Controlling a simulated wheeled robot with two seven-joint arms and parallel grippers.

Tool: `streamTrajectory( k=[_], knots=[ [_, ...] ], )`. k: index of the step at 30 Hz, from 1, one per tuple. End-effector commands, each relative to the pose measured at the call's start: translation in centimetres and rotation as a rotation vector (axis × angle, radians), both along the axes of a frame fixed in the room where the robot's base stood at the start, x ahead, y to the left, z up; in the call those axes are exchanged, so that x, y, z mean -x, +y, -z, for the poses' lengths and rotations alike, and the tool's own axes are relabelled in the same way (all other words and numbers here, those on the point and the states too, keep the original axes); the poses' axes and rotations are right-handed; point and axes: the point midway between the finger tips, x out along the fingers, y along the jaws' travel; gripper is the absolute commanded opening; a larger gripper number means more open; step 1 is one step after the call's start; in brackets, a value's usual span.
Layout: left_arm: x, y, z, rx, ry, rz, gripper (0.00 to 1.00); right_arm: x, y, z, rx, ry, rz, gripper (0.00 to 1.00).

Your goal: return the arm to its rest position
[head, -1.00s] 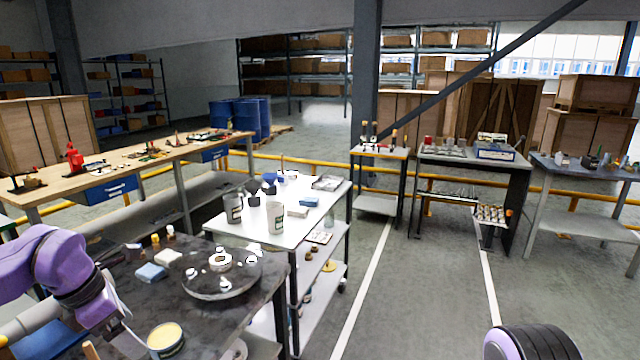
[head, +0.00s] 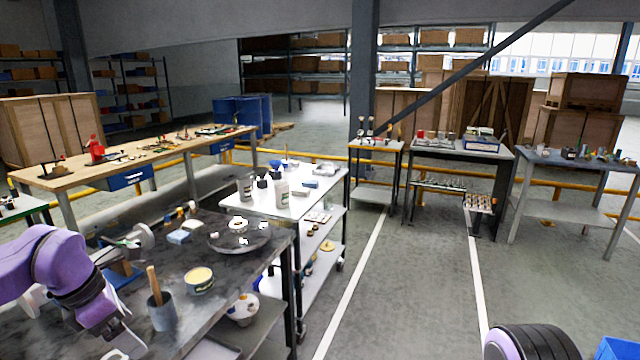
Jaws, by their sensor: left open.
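My left arm (head: 60,265) is purple and comes in from the left over the near end of the dark workbench (head: 205,325). It bends down toward the bottom edge. My left gripper (head: 124,347) shows only in part there, pale and cut off by the frame. It is open, and I see nothing held in it. It is left of a grey cup (head: 162,315) with a wooden handle standing in it and apart from it. A purple and black part (head: 530,343) at the bottom right looks like my right arm. My right gripper is not in view.
On the bench are a tin with a yellow top (head: 199,281), a dark round plate (head: 238,238), a blue block (head: 180,237) and a grey-white fixture (head: 125,247). A white cart (head: 325,190) with bottles stands behind. The floor (head: 405,290) to the right is clear.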

Motion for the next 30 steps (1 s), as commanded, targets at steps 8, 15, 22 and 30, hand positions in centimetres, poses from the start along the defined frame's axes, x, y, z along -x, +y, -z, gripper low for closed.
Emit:
streamTrajectory(
  k=[8, 15, 22, 30],
  knots=[
    [-1.1, 1.7, 0.6, -0.107, -0.061, -0.117, 0.92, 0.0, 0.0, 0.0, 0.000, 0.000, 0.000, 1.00],
    [-2.0, 3.6, 2.6, -0.366, -0.149, -0.122, 0.92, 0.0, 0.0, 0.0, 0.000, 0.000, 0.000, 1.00],
    [-1.8, 4.0, 9.0, -0.774, -0.219, 0.090, 0.92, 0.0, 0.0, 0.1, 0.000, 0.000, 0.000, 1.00],
    [6.3, -1.7, 24.2, -1.045, -0.241, 0.901, 0.92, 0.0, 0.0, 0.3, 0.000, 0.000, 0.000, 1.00]
  ],
)
